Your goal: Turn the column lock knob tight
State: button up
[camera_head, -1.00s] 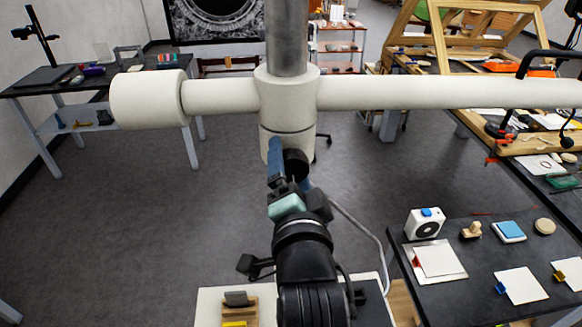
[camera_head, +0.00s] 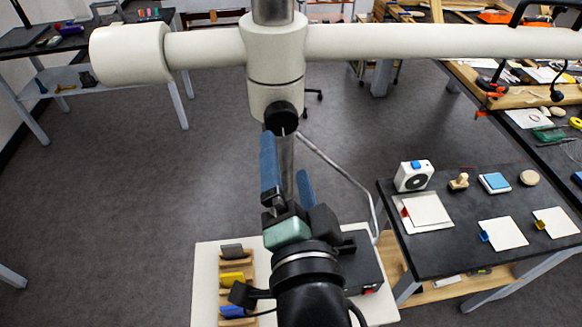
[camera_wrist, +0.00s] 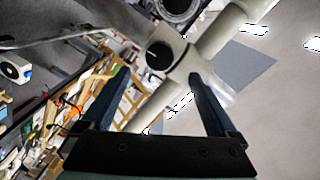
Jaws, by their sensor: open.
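The column lock knob (camera_head: 281,118) is a round black knob on the front of the white collar (camera_head: 275,65) around the grey metal column. My gripper (camera_head: 286,157) has two blue fingers, spread apart and pointing up toward the collar. In the head view its left finger's tip is just below and left of the knob. In the wrist view the knob (camera_wrist: 160,54) appears beyond and between the open fingertips (camera_wrist: 158,73), with nothing held. Contact with the knob is not visible. How far the knob is turned cannot be told.
A white horizontal beam (camera_head: 430,42) crosses through the collar. Below is a white board (camera_head: 207,270) with a wooden rack of coloured blocks and a dark box. A black table (camera_head: 450,260) with cards and stamps stands right. A grey cable runs right of the column.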

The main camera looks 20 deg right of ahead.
jog(key=shift+p+v, duration=1.4)
